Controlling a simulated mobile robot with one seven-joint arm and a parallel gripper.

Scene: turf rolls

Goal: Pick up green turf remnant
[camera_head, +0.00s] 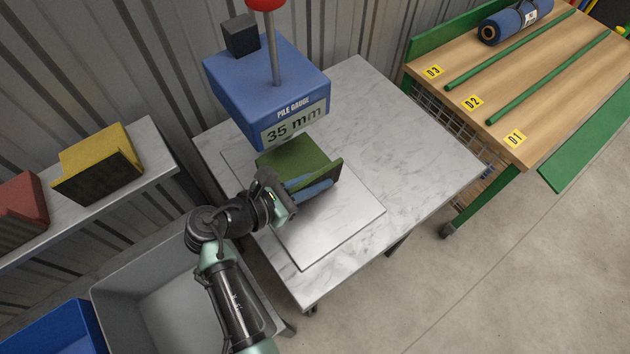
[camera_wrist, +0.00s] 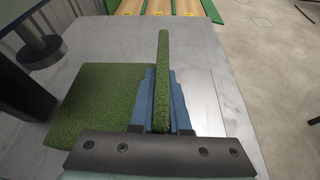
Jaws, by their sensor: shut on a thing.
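The green turf remnant (camera_head: 290,153) rests on the plate under the blue pile gauge (camera_head: 268,85), which reads 35 mm. It has a flat part and an upright flap along its right side. In the wrist view the flat part (camera_wrist: 97,100) lies at the left and the upright flap (camera_wrist: 163,75) stands between my blue fingers. My gripper (camera_head: 318,187) is shut on the upright flap; in the wrist view its fingers (camera_wrist: 162,100) press both sides. I cannot tell whether the turf touches the gauge.
The turf is on a marble-topped table (camera_head: 430,150). A grey bin (camera_head: 170,295) and a blue bin (camera_head: 55,330) stand at lower left. A wooden bench (camera_head: 545,75) with a blue roll (camera_head: 515,20) stands right.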

